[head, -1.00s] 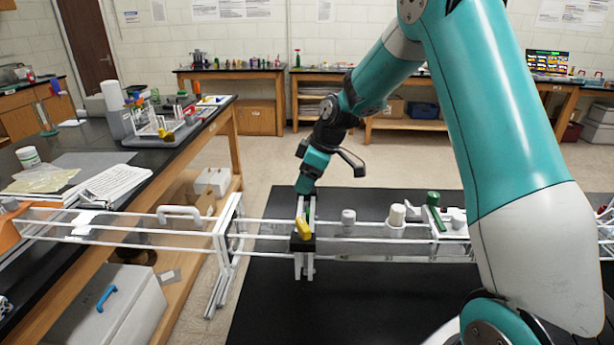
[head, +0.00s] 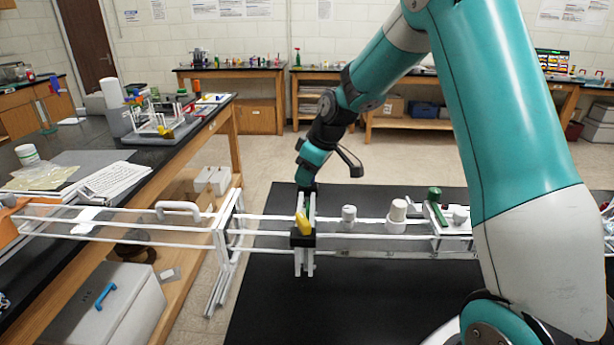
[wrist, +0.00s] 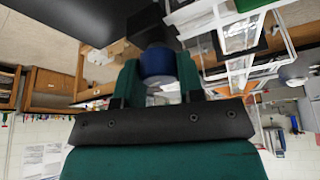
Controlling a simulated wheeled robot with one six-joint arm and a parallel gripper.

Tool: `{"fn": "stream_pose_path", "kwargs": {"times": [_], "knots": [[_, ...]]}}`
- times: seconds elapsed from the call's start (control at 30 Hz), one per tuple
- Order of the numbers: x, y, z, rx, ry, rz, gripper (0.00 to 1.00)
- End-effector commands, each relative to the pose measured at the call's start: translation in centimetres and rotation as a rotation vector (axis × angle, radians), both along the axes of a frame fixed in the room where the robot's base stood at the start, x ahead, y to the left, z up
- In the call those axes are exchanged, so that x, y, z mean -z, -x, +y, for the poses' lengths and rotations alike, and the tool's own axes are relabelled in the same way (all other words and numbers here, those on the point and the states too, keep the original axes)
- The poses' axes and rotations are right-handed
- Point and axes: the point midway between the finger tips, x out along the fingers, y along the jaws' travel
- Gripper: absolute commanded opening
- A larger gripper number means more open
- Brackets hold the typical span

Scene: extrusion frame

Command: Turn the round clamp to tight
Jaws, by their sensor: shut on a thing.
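My gripper (wrist: 158,68) points at the bar frame. In the wrist view its two green fingers are closed on either side of a round dark blue knob (wrist: 157,62), which I take to be the round clamp; they are shut on it. In the head view my gripper (head: 306,198) is at the frame, behind a black block with a yellow piece (head: 303,226). The blue knob is hidden there, and its turn angle cannot be read.
The white bar frame (head: 270,217) runs across the black table (head: 290,310). White round parts (head: 348,215) (head: 397,215) and a green lever (head: 436,205) stand to the right of my gripper. A white handle (head: 180,207) sits on the left. The front of the table is clear.

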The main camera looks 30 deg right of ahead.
Motion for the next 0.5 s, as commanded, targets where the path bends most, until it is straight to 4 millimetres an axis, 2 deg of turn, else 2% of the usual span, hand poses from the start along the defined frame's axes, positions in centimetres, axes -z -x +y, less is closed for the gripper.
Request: {"fn": "stream_pose_path", "kwargs": {"times": [0.5], "knots": [[0.04,-0.02,0.13,0.478,0.0,-0.003,0.12]]}}
